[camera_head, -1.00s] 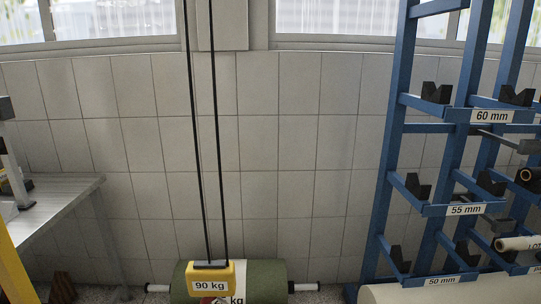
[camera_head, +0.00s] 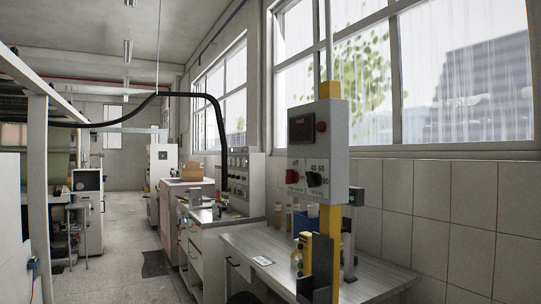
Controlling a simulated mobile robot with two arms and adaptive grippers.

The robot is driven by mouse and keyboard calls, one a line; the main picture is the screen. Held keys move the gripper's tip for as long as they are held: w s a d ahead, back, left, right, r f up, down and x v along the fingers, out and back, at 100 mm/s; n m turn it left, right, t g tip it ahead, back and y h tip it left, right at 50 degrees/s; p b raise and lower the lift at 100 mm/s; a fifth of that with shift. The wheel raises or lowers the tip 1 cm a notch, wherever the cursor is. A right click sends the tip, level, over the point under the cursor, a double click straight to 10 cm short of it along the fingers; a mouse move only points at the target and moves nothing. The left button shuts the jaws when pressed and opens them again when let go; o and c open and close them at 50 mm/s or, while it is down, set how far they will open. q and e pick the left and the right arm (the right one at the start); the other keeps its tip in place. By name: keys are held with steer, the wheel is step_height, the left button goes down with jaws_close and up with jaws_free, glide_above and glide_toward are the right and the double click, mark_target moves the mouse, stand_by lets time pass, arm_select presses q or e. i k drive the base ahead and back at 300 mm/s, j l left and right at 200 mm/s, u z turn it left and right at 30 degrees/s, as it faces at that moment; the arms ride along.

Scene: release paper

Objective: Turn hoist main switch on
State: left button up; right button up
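A grey control box (camera_head: 335,150) is mounted on a yellow post (camera_head: 330,91) right of the middle in the head view. Its lower panel carries a red rotary switch (camera_head: 292,176) at the left, with "off" printed above it; the text below is too small to read. Its exact turn position is hard to tell. Beside it is a black dial (camera_head: 314,180) with marks 40, 60 and 90. Above are a dark display (camera_head: 301,129) and a red button (camera_head: 321,127). Neither of my grippers is in view.
A grey bench (camera_head: 375,274) stands around the foot of the post, with bottles and a yellow-black device (camera_head: 304,246) on it. Cabinets and machines line the wall beyond. An open floor aisle (camera_head: 122,255) runs back on the left, with a stool (camera_head: 77,235) beside it.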

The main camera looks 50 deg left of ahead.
mark_target(292, 177)
steer(key=u, duration=1.3)
